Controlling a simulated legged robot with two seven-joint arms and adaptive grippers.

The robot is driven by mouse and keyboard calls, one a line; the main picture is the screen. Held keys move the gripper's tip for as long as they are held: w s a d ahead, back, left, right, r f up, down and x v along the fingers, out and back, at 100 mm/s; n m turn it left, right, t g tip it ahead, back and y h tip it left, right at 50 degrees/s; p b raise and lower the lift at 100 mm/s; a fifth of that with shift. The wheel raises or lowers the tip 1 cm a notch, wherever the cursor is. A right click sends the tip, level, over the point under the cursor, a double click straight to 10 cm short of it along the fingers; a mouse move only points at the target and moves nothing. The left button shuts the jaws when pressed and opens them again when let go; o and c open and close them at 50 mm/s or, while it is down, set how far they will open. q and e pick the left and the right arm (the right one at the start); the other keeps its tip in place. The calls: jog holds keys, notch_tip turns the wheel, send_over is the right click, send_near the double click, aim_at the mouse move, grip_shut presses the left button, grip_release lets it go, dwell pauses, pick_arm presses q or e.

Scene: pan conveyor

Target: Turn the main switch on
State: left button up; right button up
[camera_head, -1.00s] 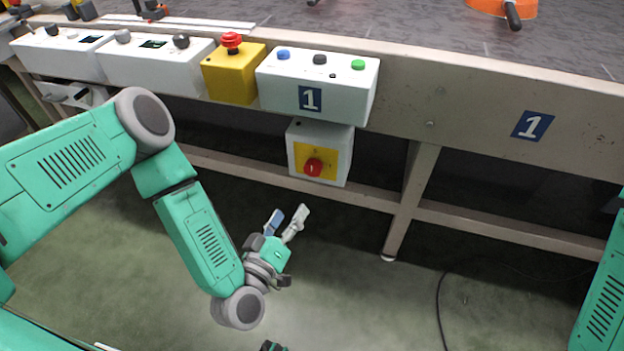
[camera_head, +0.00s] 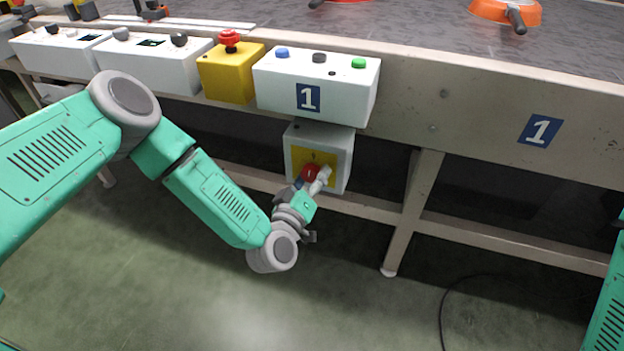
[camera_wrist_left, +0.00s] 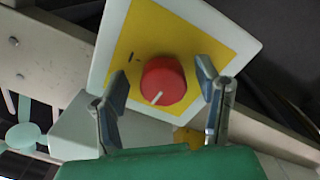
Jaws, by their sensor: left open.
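The main switch is a red round knob (camera_head: 310,172) on a yellow plate (camera_head: 327,157), set on a white box (camera_head: 342,141) hanging under the conveyor table. In the left wrist view the red knob (camera_wrist_left: 163,80) shows a white pointer line toward its lower left, and the yellow plate (camera_wrist_left: 215,40) has dark marks. My left gripper (camera_head: 313,184) is right in front of the knob. In the wrist view its open fingers (camera_wrist_left: 163,90) stand on either side of the knob, with gaps on both sides. My right gripper is not seen; only a piece of my right arm shows at the right edge.
Above the switch box is a white panel (camera_head: 350,87) with blue, black and green buttons. Beside it is a yellow box (camera_head: 227,80) with a red emergency button. A table leg (camera_head: 413,215) stands to the right. Orange pans (camera_head: 490,10) lie on the belt.

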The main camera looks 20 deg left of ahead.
pick_arm(q)
jog(key=shift+a, duration=0.25)
jog(key=shift+c, duration=0.8)
jog(key=c, duration=1)
jog(key=shift+d, duration=0.15)
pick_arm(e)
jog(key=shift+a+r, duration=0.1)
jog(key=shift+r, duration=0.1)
